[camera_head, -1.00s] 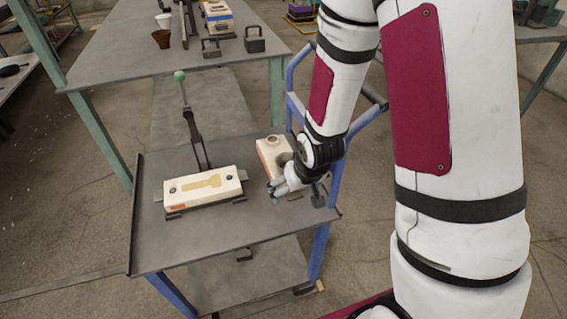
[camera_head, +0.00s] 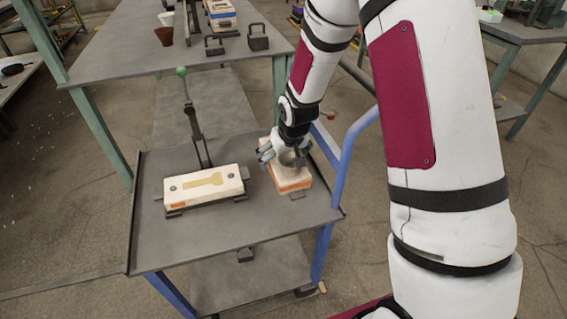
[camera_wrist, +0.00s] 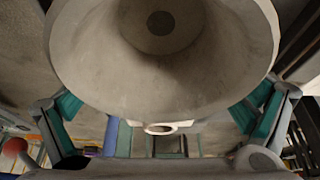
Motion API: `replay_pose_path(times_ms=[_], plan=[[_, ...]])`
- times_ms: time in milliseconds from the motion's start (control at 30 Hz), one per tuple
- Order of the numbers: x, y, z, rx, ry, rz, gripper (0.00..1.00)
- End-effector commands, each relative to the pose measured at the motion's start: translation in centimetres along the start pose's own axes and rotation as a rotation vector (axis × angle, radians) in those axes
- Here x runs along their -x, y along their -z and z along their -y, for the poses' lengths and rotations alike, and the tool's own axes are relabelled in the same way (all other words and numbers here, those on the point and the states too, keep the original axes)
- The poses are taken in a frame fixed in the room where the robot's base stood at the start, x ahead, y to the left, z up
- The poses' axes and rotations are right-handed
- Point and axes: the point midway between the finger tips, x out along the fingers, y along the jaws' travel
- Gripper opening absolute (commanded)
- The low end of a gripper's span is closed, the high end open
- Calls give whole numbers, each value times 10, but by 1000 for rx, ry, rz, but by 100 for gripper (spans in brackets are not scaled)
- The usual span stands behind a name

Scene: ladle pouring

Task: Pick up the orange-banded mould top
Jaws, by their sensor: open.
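The orange-banded mould top (camera_head: 291,184) is a pale block with a grey round cup on it. It sits on the right part of the grey cart top. My gripper (camera_head: 279,155) is at the cup, its fingers open on either side of it in the head view. In the wrist view, the mould top's cup (camera_wrist: 160,85) fills the upper middle very close up, with a dark hole in its base. My gripper's teal-padded fingers (camera_wrist: 163,114) stand apart to its left and right. Whether they touch the cup cannot be told.
A pale mould half (camera_head: 204,187) with a yellowish cavity lies left on the cart (camera_head: 235,226). A dark upright lever with a green knob (camera_head: 182,72) stands behind it. A blue rail (camera_head: 342,165) runs at the cart's right side. The cart's front strip is clear.

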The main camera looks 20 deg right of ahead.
Motion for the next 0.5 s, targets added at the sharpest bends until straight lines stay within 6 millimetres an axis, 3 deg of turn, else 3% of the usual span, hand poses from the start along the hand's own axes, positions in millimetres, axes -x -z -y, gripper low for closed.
replay_pose_path(times_ms=[300, 500], plan=[[-7, -2, 0, 1, 0, 2, 98], [-7, -2, 0, 1, 0, 2, 53]])
